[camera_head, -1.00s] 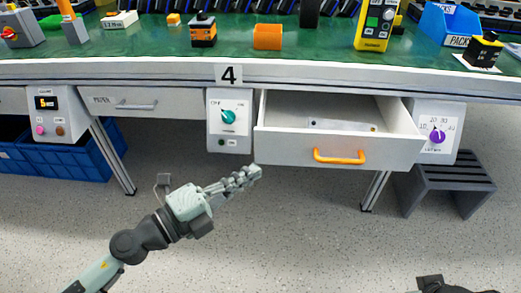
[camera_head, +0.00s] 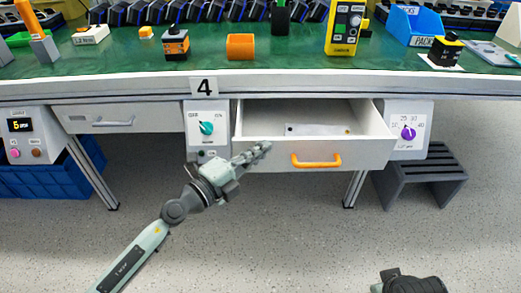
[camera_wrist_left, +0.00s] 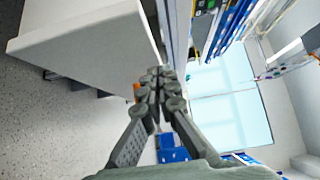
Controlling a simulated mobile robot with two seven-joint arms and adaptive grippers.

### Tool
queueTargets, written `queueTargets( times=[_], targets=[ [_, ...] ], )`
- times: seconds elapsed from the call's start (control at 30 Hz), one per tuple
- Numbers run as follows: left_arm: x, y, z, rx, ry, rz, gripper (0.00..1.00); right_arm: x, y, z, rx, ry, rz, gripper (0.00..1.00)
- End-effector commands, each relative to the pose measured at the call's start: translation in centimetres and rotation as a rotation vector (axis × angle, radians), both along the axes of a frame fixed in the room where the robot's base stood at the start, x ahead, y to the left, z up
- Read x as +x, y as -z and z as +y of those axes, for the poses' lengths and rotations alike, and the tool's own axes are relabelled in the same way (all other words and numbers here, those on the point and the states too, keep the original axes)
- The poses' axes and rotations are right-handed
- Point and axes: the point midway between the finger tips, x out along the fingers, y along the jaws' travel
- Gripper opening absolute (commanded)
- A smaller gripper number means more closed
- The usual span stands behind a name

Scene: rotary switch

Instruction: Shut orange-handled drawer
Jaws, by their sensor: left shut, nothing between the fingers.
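The white drawer (camera_head: 360,155) with the orange handle (camera_head: 316,164) stands open under the workbench in the head view, its inside visible. My left gripper (camera_head: 264,149) is shut and empty, with its fingertips in front of the left part of the drawer's front panel, left of the handle. I cannot tell whether they touch it. In the left wrist view the closed fingers (camera_wrist_left: 160,74) show beside a large pale panel (camera_wrist_left: 90,45), with a bit of orange beside them. Part of my right gripper (camera_head: 410,283) shows at the bottom edge of the head view; its fingers cannot be made out.
A panel with a teal knob (camera_head: 207,128) is left of the drawer, and one with a purple knob (camera_head: 408,133) is right. A closed grey-handled drawer (camera_head: 120,119) is farther left. A dark slatted step stool (camera_head: 425,172) stands at right. The floor in front is clear.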

Motion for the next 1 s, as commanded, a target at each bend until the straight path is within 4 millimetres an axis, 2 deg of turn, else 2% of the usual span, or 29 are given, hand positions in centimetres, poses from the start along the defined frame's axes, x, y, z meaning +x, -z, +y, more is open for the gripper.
queueTargets(
  times=[0.37, 0.47, 0.63, 0.8, 0.9, 1.0],
  targets=[
    [0.3, 0.0, 0.0, -0.001, 0.0, 0.001, 0.0, -0.1, -0.2, 0.0, -0.002, 0.001, 0.0, 0.97],
    [1.2, 0.0, 0.1, 0.001, -0.002, -0.001, 0.0, -0.1, -0.1, 0.0, -0.002, 0.001, 0.001, 0.97],
    [5.6, -0.1, 0.2, -0.001, -0.004, -0.003, 0.0, -0.1, -0.3, 0.0, -0.004, 0.001, -0.001, 0.97],
    [10.4, 0.1, 0.4, -0.001, -0.002, -0.001, 0.0, -0.7, -2.6, -0.1, -0.016, 0.004, -0.015, 0.97],
    [12.3, 0.1, 0.5, 0.0, -0.002, -0.001, 0.0, -1.0, -3.6, -0.2, -0.021, 0.005, -0.02, 0.97],
    [13.3, 0.0, 0.4, -0.001, -0.001, -0.001, 0.0, -1.3, -4.2, -0.2, -0.023, 0.006, -0.02, 0.97]
  ],
)
